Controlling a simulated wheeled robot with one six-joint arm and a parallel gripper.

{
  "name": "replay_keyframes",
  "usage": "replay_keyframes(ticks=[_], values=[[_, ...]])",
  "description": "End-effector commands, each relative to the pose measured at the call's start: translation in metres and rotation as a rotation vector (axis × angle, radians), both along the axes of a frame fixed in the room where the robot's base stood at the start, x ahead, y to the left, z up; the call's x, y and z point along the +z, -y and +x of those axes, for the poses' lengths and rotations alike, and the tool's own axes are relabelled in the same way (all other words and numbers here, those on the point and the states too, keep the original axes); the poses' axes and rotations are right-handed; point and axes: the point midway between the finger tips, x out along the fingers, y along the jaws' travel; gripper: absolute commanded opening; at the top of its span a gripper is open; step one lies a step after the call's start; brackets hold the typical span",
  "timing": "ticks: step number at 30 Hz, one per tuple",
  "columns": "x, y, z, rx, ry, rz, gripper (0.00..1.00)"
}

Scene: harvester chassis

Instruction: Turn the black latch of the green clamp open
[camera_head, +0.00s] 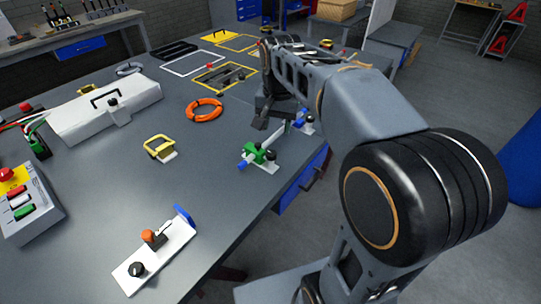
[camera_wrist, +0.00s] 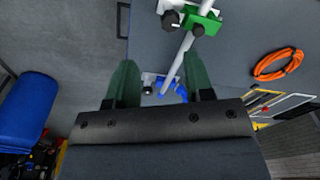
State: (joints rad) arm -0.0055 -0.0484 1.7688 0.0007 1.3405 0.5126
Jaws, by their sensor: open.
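The green clamp (camera_head: 262,158) sits on the table near its right edge, around a light rod (camera_head: 279,137). Black knob-like parts stand on it; which one is the latch is hard to tell. In the wrist view the green clamp (camera_wrist: 207,18) is at the top, beyond my fingertips, with a black part (camera_wrist: 198,30) on it and another to its left. My gripper (camera_head: 268,116) is above the table, behind the clamp in the head view. In the wrist view my gripper (camera_wrist: 160,80) is open, and the rod (camera_wrist: 177,62) shows between its fingers. Nothing is held.
A white bracket with a black knob (camera_head: 307,121) stands at the rod's far end. An orange ring (camera_head: 204,109) and a yellow handle (camera_head: 159,147) lie to the left. A white plate with an orange knob (camera_head: 155,252) is in front. Bare table lies between.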

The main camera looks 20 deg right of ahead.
Motion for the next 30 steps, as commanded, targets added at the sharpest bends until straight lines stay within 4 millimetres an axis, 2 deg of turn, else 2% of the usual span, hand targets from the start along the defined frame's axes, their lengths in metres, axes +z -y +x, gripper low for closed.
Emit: replay_keyframes(ticks=[1,3,9,14,24,30], values=[[-0.005,0.0,0.013,-0.041,-0.021,0.002,0.48],[-0.005,0.0,0.025,-0.092,-0.045,0.005,0.48],[-0.01,-0.001,0.042,-0.168,-0.08,0.005,0.48],[-0.032,-0.001,0.043,-0.177,-0.085,0.006,0.48],[-0.097,-0.001,0.042,-0.174,-0.086,0.006,0.48],[-0.124,-0.001,0.043,-0.174,-0.082,0.006,0.48]])
